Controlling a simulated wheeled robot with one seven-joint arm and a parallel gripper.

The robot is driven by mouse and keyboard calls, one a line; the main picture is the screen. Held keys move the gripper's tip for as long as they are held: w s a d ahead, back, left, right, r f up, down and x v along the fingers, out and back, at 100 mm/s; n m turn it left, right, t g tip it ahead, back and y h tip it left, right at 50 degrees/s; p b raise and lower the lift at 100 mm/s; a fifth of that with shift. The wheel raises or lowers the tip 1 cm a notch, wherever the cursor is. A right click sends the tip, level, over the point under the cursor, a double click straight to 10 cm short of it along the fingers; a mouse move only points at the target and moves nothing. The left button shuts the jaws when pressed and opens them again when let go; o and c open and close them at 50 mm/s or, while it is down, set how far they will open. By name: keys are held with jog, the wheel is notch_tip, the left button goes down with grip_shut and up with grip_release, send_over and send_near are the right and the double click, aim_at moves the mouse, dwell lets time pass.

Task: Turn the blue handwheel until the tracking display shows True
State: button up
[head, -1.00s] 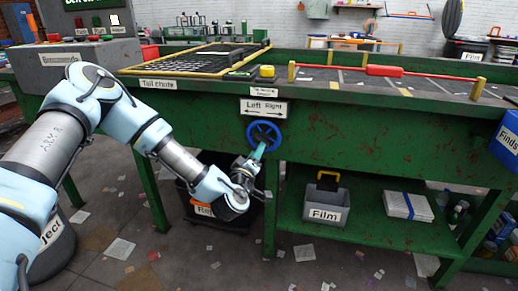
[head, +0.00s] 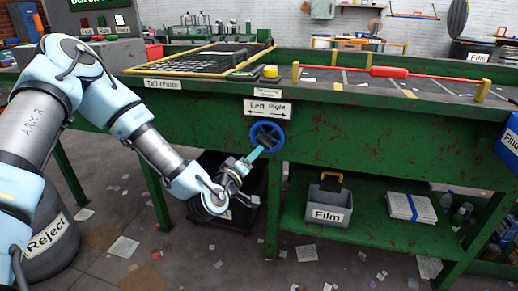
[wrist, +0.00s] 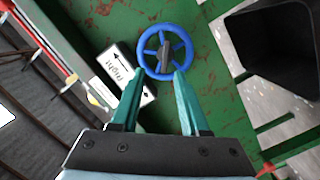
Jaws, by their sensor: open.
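The blue handwheel (head: 267,136) is mounted on the green front of the belt table, below the "Left Right" sign (head: 267,109). It shows whole in the wrist view (wrist: 183,36), with spokes and a dark hub. My gripper (head: 256,153) is just below and in front of the wheel, pointing up at it. In the wrist view its two teal fingers (wrist: 158,82) are apart with nothing between them, and their tips appear near the lower rim. I cannot tell whether they touch it. I cannot make out a tracking display reading.
A yellow button (head: 270,72) and a red bar (head: 389,72) are on the table top. A grey "Film" box (head: 328,212) and white papers (head: 411,207) lie on the lower shelf. A dark bin (head: 235,216) stands under the table behind my arm.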

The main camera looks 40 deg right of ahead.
aim_at(262, 143)
jog(key=w+d+g+p, duration=0.1)
jog(key=d, duration=0.2)
jog(key=w+d+m+g, duration=0.1)
jog(key=w+d, duration=0.1)
jog(key=d, duration=0.1)
jog(key=w+d+f+g+y+p, duration=0.1)
jog(key=w+d, duration=0.1)
jog(key=shift+w+d+f+m+p, duration=0.1)
jog(key=shift+w+d+m+p, duration=0.05)
jog(key=shift+d+m+p, duration=0.25)
grip_shut()
dwell(0.4)
